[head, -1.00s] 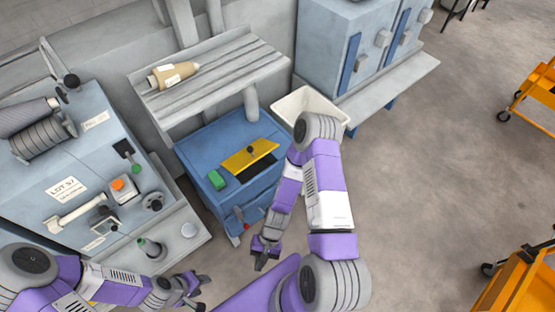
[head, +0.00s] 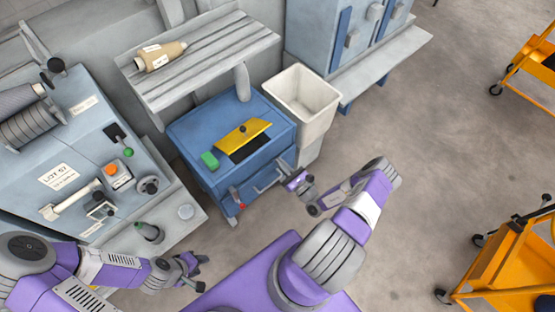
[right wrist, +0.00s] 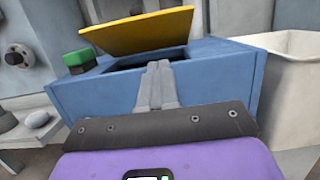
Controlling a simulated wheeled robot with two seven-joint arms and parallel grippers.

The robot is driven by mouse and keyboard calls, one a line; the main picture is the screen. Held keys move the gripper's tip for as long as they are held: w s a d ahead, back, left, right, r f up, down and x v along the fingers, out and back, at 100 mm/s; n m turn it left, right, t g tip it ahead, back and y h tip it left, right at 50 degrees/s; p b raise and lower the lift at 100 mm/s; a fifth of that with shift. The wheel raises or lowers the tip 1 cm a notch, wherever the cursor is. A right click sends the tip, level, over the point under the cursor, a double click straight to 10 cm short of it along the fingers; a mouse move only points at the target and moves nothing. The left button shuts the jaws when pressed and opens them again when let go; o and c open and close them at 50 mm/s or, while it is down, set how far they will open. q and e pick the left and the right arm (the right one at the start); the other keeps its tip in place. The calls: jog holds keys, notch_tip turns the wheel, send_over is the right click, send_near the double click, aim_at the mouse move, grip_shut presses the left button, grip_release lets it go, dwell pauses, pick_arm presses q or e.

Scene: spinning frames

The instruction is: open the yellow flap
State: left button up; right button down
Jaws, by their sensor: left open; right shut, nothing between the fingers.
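The yellow flap (head: 232,138) is on top of the blue cabinet (head: 190,128), with a dark knob (head: 243,129) on it. A dark opening (head: 250,151) shows along its near side. In the right wrist view the flap (right wrist: 135,34) stands tilted above the dark opening. My right gripper (head: 284,167) is at the cabinet's front right edge; in its wrist view the fingers (right wrist: 157,72) are shut and empty, pointing towards the opening, apart from the flap. My left gripper (head: 198,272) is open and empty at the lower left, away from the cabinet.
A green block (head: 209,160) sits on the cabinet top, left of the flap. A white bin (head: 318,120) stands just right of the cabinet. A slatted grey shelf (head: 215,55) holding a tan cone (head: 160,55) overhangs behind. Open floor lies to the right.

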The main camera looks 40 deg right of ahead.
jog(key=w+r+b, duration=0.1)
jog(key=w+r, duration=0.4)
jog(key=w, duration=0.4)
jog(key=shift+w+a, duration=0.3)
jog(key=shift+a, duration=0.15)
jog(key=shift+r, duration=0.1)
